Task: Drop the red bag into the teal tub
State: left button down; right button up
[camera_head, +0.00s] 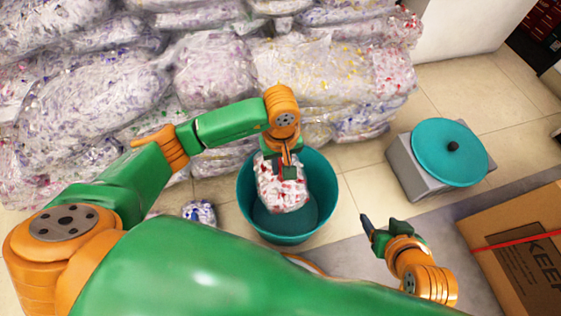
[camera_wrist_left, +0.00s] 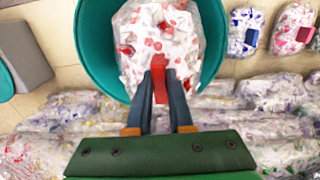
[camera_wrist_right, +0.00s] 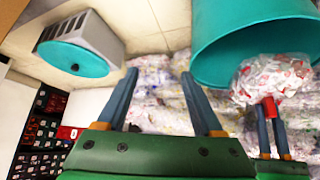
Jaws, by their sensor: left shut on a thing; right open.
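The red bag (camera_head: 279,184), a clear bag with red and white pieces, hangs from my left gripper (camera_head: 287,158) over the teal tub (camera_head: 314,165). In the left wrist view, my left gripper (camera_wrist_left: 160,82) is shut on the red neck of the bag (camera_wrist_left: 150,45), and the tub's wall (camera_wrist_left: 96,45) surrounds the bag on the sides in view. My right gripper (camera_head: 384,228) is open and empty to the right of the tub. In the right wrist view, its two fingers (camera_wrist_right: 158,100) are apart, with the tub (camera_wrist_right: 240,40) and bag (camera_wrist_right: 265,82) to the right.
A grey box with a round teal lid (camera_head: 449,152) stands to the right. A cardboard box (camera_head: 515,245) is at lower right. Large clear bags (camera_head: 215,75) are piled behind the tub. A small blue-flecked bag (camera_head: 199,211) lies on the floor left of the tub.

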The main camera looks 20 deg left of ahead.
pick_arm(q)
jog(key=shift+f+b, duration=0.5)
jog(key=shift+f, duration=0.25)
jog(key=shift+f+b, duration=0.5)
jog(key=shift+f, duration=0.2)
jog(key=c, duration=0.7)
grip_release()
jog(key=shift+c, duration=0.2)
pick_arm(e)
jog(key=w+a+r+t+y, duration=0.2)
jog(key=w+r+t, duration=0.6)
jog(key=r, duration=0.4)
jog(key=shift+w+a+r+n+t, duration=0.2)
jog(key=shift+w+a+n+t, duration=0.1)
jog(key=shift+a, duration=0.35)
pick_arm(q)
notch_tip(320, 180, up, 3)
jog(key=shift+r+p, duration=0.1)
jog(key=shift+p, duration=0.65)
notch_tip(320, 180, up, 4)
jog(key=shift+f+p, duration=0.15)
jog(key=shift+p, duration=0.5)
pick_arm(e)
jog(key=s+d+f+g+h, duration=0.2)
jog(key=s+d+f+g, duration=0.2)
jog(key=s+f+g, duration=0.7)
notch_tip(320, 180, down, 3)
jog(key=shift+s+d+f+m+h, duration=0.1)
jog(key=shift+s+d+m+h, duration=0.2)
jog(key=shift+s, duration=0.45)
